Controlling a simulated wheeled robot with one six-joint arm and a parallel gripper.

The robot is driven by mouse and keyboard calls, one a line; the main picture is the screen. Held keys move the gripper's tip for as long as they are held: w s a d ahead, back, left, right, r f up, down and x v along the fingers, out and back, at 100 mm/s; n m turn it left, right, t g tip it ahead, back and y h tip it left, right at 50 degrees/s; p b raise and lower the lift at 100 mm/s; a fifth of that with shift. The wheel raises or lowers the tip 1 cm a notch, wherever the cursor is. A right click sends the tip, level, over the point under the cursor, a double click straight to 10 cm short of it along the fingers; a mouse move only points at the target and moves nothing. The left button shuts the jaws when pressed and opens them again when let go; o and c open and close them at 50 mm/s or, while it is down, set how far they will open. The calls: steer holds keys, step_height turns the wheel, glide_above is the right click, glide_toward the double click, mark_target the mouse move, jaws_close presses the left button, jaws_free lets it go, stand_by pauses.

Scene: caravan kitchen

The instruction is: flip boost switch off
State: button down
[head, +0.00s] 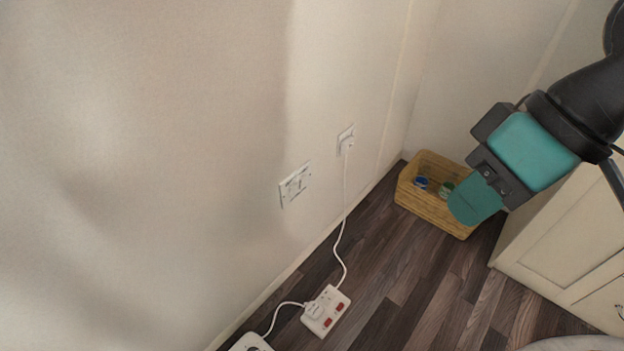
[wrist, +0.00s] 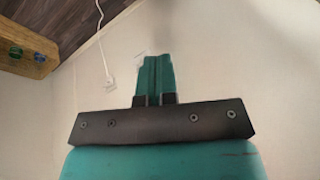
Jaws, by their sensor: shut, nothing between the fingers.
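A white wall plate (head: 295,185) with small switch parts is on the beige wall in the head view. I cannot read any label, so I cannot tell whether it is the boost switch or how its rockers are set. In the wrist view a pale plate (wrist: 138,66) shows beside the fingertips, partly hidden by them. My gripper (head: 474,203) is shut and empty, right of the wall plate and apart from it in the head view. Its teal fingers (wrist: 155,74) are together in the wrist view.
A white plug sits in a wall socket (head: 346,139); it also shows in the wrist view (wrist: 110,82). Its cord drops to a power strip (head: 326,311) with red switches on the wood floor. A wooden crate (head: 437,216) stands in the corner, beside a cream cabinet (head: 570,240).

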steer(key=w+a+f+m+t+y+b, duration=0.25)
steer(key=w+a+f+b, duration=0.2)
steer(key=w+f, duration=0.45)
steer(key=w+a+f+m+t+y+b, duration=0.1)
steer(key=w+a+f+m+y+b, duration=0.3)
steer(key=w+f, duration=0.4)
steer(key=w+d+f+m+t+b, duration=0.2)
steer(key=w+f+m+t+b, duration=0.2)
steer(key=w+f+m, duration=0.4)
step_height(320, 180, down, 6)
steer(key=shift+w+f+t+b, duration=0.15)
steer(key=shift+w+t+b, duration=0.35)
steer(key=shift+w, duration=0.65)
steer(key=shift+g+h, duration=0.25)
steer(key=shift+h, duration=0.1)
steer(key=b, duration=0.5)
glide_toward(306, 178)
steer(key=x, duration=0.3)
steer(key=f+x, duration=0.1)
steer(key=x, duration=0.2)
steer(key=shift+s+d, duration=0.15)
steer(key=shift+s, duration=0.05)
steer(key=shift+w+a+r, duration=0.2)
steer(key=shift+w+a, duration=0.25)
steer(key=shift+a, duration=0.05)
